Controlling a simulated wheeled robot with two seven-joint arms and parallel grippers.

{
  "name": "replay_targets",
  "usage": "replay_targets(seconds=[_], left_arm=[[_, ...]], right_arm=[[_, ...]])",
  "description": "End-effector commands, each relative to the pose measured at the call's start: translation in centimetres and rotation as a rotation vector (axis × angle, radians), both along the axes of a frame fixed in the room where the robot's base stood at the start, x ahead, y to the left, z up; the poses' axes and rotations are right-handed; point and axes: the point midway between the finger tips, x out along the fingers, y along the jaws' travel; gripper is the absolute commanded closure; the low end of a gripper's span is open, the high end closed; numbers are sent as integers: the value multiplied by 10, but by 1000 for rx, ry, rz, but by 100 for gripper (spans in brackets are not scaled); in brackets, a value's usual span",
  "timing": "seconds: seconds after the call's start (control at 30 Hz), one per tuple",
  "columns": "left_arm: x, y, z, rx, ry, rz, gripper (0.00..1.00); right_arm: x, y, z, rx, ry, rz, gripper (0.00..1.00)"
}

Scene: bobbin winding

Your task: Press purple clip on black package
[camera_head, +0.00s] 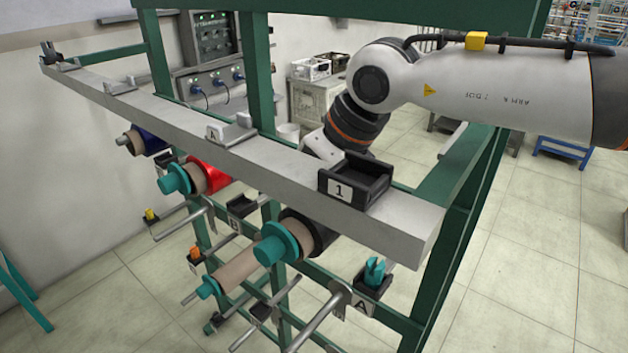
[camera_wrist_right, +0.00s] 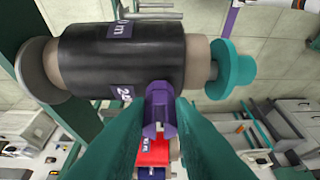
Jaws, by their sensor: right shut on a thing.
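The black package (camera_wrist_right: 120,58) is a roll on a spindle with a teal end piece (camera_wrist_right: 230,68) and purple labels, large in the right wrist view. In the head view the black package (camera_head: 316,234) hangs below the rail, partly covered. My right gripper (camera_wrist_right: 160,106) is shut on the purple clip (camera_wrist_right: 158,112), between green fingers. The clip's upper end overlaps the package's lower edge; I cannot tell whether they touch. In the head view my right arm reaches behind the rail, and its gripper is hidden. My left gripper is not in view.
A grey rail (camera_head: 290,180) with a black box marked 1 (camera_head: 355,180) crosses above the spindles. A red roll (camera_head: 217,174) and a blue roll (camera_head: 153,141) hang farther along. Tray A (camera_head: 372,285) holds a teal clip (camera_head: 374,270). Green frame posts (camera_head: 258,75) stand close by.

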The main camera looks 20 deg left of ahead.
Motion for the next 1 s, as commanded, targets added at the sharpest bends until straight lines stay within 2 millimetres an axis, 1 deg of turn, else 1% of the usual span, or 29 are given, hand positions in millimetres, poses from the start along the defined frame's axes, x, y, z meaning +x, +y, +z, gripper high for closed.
replay_targets(seconds=[0.1,0.7,0.83,1.0], left_arm=[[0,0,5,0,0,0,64],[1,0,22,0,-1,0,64],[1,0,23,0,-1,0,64],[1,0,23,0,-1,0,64]], right_arm=[[0,0,11,3,-1,0,98],[0,0,53,2,-1,0,98],[0,0,57,1,0,0,98],[0,0,57,1,0,0,98]])
